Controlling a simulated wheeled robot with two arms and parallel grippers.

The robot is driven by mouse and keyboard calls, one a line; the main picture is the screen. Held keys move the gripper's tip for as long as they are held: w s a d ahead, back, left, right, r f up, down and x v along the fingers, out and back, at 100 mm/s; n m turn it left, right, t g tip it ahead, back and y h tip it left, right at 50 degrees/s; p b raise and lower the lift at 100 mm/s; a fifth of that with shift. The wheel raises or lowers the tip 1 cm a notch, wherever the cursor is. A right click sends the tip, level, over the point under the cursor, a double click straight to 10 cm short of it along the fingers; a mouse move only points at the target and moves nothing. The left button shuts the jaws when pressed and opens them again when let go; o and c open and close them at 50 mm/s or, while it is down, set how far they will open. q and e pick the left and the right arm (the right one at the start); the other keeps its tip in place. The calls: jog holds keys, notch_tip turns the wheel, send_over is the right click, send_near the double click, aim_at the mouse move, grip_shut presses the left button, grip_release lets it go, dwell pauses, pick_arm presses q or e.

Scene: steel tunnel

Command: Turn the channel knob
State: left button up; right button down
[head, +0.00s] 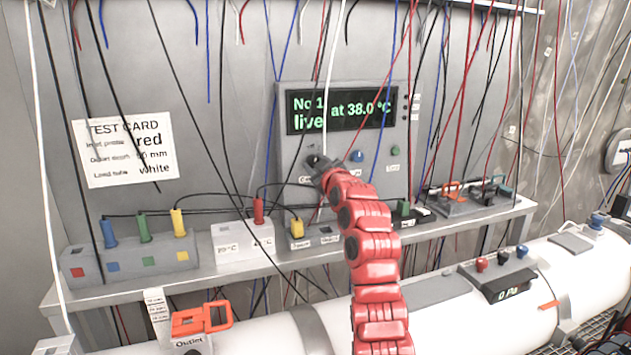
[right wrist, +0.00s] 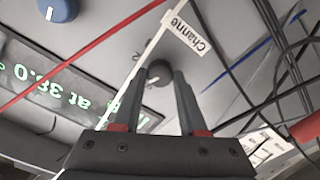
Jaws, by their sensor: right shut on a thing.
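The channel knob (right wrist: 158,72) is a small dark grey round knob with a white pointer mark on the grey instrument panel (right wrist: 215,45). My right gripper (right wrist: 158,82) is shut on it, one finger on each side, in the right wrist view. The "Channel" label (right wrist: 186,33) sits beside the knob. In the head view my right gripper (head: 316,168) reaches up to the panel's lower left and mostly hides the knob. The display (head: 340,109) above reads "No 1 at 38.0 °C live". My left gripper is not in view.
A blue knob (head: 357,156) is right of the channel knob. Loose wires hang across the panel. A shelf (head: 130,289) below holds a socket block (head: 130,262) with coloured plugs. A white pipe (head: 440,317) runs in front. A test card (head: 131,150) hangs left.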

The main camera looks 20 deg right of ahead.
jog(key=shift+f+m+b, duration=0.1)
jog(key=shift+m+b, duration=1.3)
jog(key=shift+b, duration=0.35)
jog(key=shift+c, duration=2.2)
grip_release()
jog(key=shift+s+d+b, duration=0.1)
jog(key=shift+s+b, duration=0.2)
jog(key=shift+s, duration=0.2)
jog(key=s+b, duration=0.5)
jog(key=s, duration=1.1)
jog(key=shift+s+d, duration=0.15)
jog(key=shift+d, duration=0.1)
